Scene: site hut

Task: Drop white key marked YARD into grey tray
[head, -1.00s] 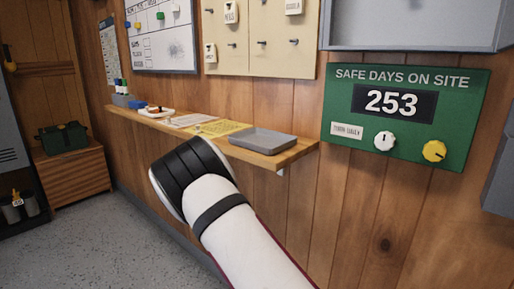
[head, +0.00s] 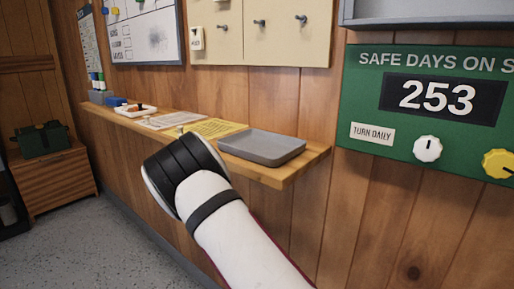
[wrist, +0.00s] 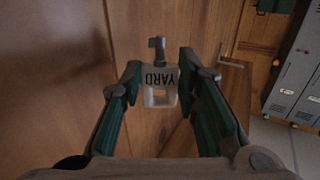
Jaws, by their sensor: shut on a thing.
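The white key marked YARD (wrist: 160,81) is between the fingers of my gripper (wrist: 158,85) in the wrist view, its lettering upside down and its grey shank pointing up in the picture. My gripper is shut on it. In the head view my arm hides the gripper and the key. The grey tray (head: 262,146) lies on the right end of the wooden shelf (head: 292,176). It looks empty. My arm stands in front of the shelf, just left of and below the tray in the picture.
Yellow and white papers (head: 215,128) lie on the shelf left of the tray, with a small white dish (head: 136,108) farther along. A key board (head: 262,40) hangs above. A green sign (head: 430,115) with knobs is on the wall at right.

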